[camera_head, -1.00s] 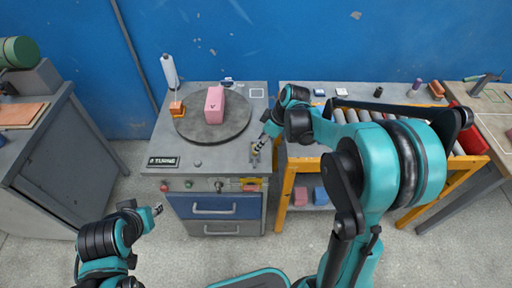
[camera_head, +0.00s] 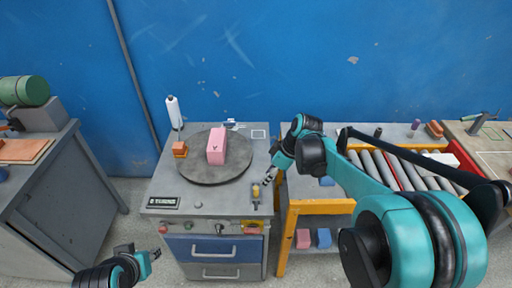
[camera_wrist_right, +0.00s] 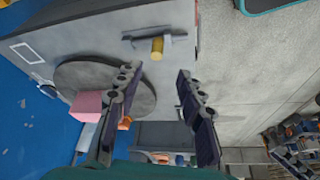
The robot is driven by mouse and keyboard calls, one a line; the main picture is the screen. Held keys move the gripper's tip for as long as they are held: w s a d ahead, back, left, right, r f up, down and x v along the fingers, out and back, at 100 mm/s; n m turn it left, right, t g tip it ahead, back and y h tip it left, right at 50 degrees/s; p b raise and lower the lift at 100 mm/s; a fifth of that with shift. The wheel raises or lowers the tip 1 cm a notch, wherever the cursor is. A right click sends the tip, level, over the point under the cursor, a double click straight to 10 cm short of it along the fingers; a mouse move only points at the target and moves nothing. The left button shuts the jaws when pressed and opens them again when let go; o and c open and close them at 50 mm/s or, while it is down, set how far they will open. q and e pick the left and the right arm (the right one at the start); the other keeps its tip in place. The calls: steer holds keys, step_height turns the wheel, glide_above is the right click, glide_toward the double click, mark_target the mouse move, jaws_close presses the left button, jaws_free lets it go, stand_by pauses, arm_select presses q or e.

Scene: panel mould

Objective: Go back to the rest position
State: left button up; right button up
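My right gripper (camera_head: 270,174) hangs over the right edge of the grey bench, up and right of a lever with a yellow knob (camera_head: 256,190). In the right wrist view the right gripper's two fingers (camera_wrist_right: 155,95) are spread with nothing between them, and the yellow knob (camera_wrist_right: 157,46) stands apart from them. My left gripper (camera_head: 155,254) is low at the left, in front of the bench, and is too small to tell open or shut. A pink block (camera_head: 216,146) sits on the round grey turntable (camera_head: 197,175); it also shows in the right wrist view (camera_wrist_right: 87,106).
The grey bench (camera_head: 165,190) also bears an orange block (camera_head: 180,149) and a white bottle (camera_head: 174,112). On the right is a yellow-framed roller stand (camera_head: 325,207) with pink and blue blocks below. A grey cabinet (camera_head: 60,205) stands at the left. Floor shows between cabinet and bench.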

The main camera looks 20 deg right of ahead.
steer(key=shift+s, duration=0.1)
steer(key=s+a+r+m+t+h, duration=0.1)
steer(key=s+m+t, duration=0.1)
steer(key=s+m, duration=0.3)
steer(key=s+a+r+m+t+h, duration=0.1)
steer(key=s+m, duration=0.4)
steer(key=s, duration=0.8)
steer(key=shift+a+t+h, duration=0.3)
steer(key=shift+t+h, duration=0.4)
